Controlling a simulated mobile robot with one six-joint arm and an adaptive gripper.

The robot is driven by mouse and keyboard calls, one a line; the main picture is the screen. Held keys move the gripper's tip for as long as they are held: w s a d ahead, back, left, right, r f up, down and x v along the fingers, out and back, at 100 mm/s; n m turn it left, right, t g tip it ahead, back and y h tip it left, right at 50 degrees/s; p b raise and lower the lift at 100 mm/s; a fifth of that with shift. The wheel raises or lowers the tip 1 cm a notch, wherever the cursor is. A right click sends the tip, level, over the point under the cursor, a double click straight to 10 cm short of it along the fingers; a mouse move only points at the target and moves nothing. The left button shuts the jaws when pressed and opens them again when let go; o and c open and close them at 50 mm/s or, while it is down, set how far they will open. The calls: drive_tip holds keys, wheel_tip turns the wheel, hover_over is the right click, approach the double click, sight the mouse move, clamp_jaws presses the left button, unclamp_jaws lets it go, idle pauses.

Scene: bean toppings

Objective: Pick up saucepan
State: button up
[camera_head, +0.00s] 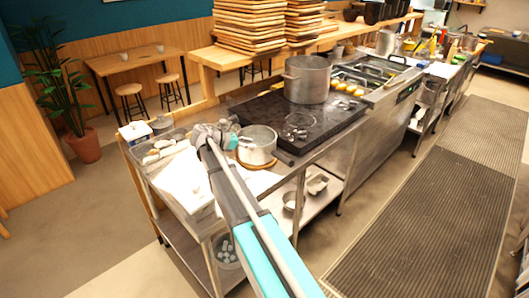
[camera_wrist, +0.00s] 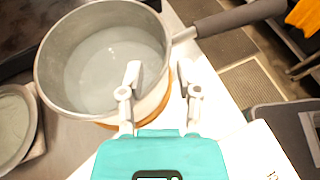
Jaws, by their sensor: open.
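The saucepan (camera_head: 257,154) is a light grey pot on a round wooden trivet (camera_head: 262,166) on the steel counter. In the wrist view the saucepan (camera_wrist: 62,92) looks empty, with its dark handle (camera_wrist: 240,18) pointing to the upper right. My gripper (camera_wrist: 161,82) is open, its fingers spread on either side of the near right part of the rim. One finger shows over the pot's inside, the other outside the wall. Whether either touches it I cannot tell. In the head view my gripper (camera_head: 240,138) is at the pot's left side.
A large stockpot (camera_head: 307,80) stands on the dark cooktop (camera_head: 268,110) behind the saucepan. A metal bowl (camera_wrist: 33,128) is left of it in the wrist view. Containers and a white board (camera_head: 185,180) lie at the counter's left end. The floor in front is open.

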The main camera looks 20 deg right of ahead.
sight(268, 147)
idle(0.3)
drive_tip(key=shift+f+b+x, duration=0.25)
drive_tip(key=shift+b+x, duration=0.75)
drive_tip(key=shift+x, duration=0.9)
drive_tip(key=shift+s+d+f, duration=0.15)
drive_tip(key=shift+d+f, duration=0.05)
drive_tip(key=shift+d, duration=0.35)
clamp_jaws()
drive_tip(key=shift+r, duration=0.1)
